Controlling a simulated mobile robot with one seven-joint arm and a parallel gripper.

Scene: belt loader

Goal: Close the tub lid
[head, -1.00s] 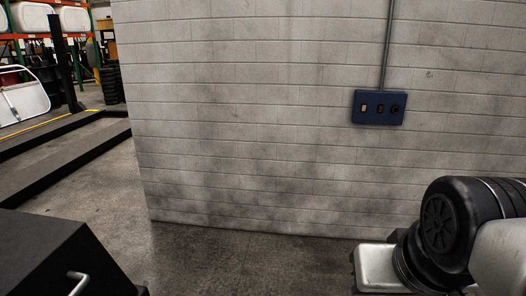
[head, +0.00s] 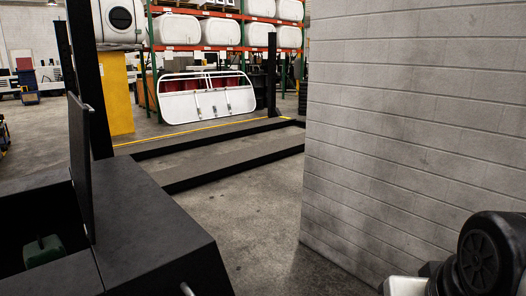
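A black tub (head: 160,240) fills the lower left of the head view. Its lid (head: 82,165) appears to be the thin dark panel standing nearly upright, so the tub is open. A dark green object (head: 44,250) shows inside the opening, partly cut off by shadow and the near wall. My gripper is not in view.
A pale block wall (head: 420,130) stands at the right. Low black rails (head: 235,155) lie on the floor beyond the tub. Clear concrete floor (head: 240,220) lies between tub and wall. Racks with white containers (head: 222,32) stand at the back.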

